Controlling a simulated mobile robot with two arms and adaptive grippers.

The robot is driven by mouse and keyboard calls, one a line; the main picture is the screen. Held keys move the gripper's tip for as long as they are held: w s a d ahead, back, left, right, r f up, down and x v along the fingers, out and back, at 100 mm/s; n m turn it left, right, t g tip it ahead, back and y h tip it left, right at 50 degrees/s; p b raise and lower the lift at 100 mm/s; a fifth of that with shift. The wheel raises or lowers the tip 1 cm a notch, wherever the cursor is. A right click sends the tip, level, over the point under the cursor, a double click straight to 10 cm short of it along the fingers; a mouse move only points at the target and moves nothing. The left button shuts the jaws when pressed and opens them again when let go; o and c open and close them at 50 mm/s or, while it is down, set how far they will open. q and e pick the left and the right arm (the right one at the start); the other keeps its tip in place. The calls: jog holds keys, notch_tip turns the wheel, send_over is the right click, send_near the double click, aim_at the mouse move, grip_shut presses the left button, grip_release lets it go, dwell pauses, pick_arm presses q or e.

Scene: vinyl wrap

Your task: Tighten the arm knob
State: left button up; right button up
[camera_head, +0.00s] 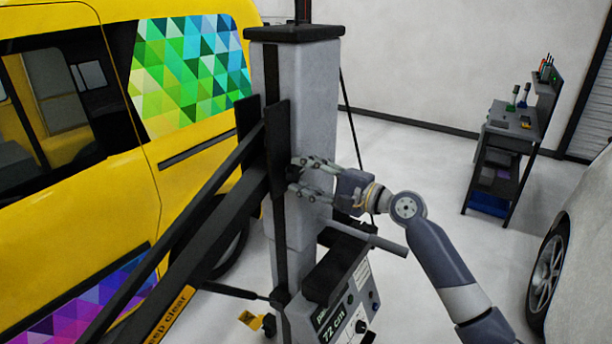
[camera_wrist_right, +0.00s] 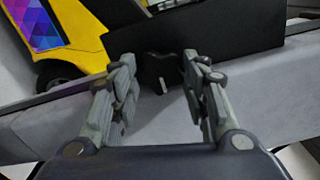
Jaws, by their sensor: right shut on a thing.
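The arm knob (camera_wrist_right: 160,68) is a black lobed knob with a small white mark, in front of a black plate in the right wrist view. My right gripper (camera_wrist_right: 160,62) has its two fingers on either side of the knob and is shut on it. In the head view my right gripper (camera_head: 299,176) reaches in from the right to the side of the grey column (camera_head: 308,100), where the black arm (camera_head: 215,205) meets it. The knob is mostly hidden there by the fingers. My left gripper is not in view.
A yellow van (camera_head: 190,195) with coloured triangle wrap stands close behind the arm at left. A control box (camera_head: 345,310) reading "72 cm" sits low on the column. A tool cart (camera_head: 512,140) stands at the back right, a white car (camera_head: 585,240) at the right edge.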

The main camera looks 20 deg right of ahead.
dwell(0.3)
jog(key=o, duration=1.1)
jog(key=v, duration=1.2)
